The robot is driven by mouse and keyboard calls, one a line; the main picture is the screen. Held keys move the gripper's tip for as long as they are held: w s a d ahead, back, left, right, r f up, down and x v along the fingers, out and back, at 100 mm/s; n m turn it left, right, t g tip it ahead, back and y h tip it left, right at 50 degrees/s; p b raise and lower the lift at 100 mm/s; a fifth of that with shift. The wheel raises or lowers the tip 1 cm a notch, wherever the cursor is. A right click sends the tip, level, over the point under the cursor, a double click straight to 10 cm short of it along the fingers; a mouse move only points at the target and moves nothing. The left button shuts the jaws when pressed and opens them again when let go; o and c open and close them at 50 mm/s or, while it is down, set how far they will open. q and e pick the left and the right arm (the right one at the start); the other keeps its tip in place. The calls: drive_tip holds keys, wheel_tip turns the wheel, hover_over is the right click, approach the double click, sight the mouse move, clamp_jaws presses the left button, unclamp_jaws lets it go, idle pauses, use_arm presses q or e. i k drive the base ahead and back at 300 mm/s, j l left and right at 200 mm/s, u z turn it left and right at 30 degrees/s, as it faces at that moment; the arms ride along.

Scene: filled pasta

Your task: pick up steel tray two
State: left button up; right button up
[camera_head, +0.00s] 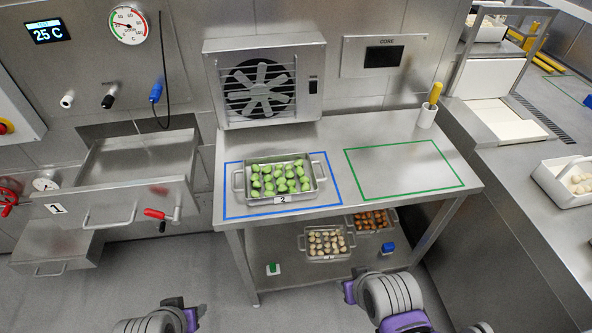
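Steel tray two (299,200) is a shallow metal tray with a handle at each end and a "2" label on its front. It holds several green pasta pieces and sits inside the blue outline on the steel table. My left gripper (184,308) is at the bottom edge, in front of and below the tabletop, left of the tray. My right gripper (352,288) is in front of the table's lower shelf, right of the tray. Both are apart from the tray, and their finger gaps are too small to make out.
A green outline (405,168) on the tabletop's right is empty. A fan unit (264,85) stands behind the tray, and a cup with a yellow handle (427,115) at the back right. The lower shelf bears trays of pale (326,243) and brown (371,221) pieces.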

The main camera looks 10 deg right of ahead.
sight(276, 179)
drive_tip(key=i+l, duration=0.1)
drive_tip(key=l, duration=0.25)
drive_tip(key=i+l, duration=0.15)
drive_tip(key=l, duration=0.2)
drive_tip(key=i+l, duration=0.1)
drive_tip(key=l, duration=0.25)
drive_tip(key=i, duration=0.25)
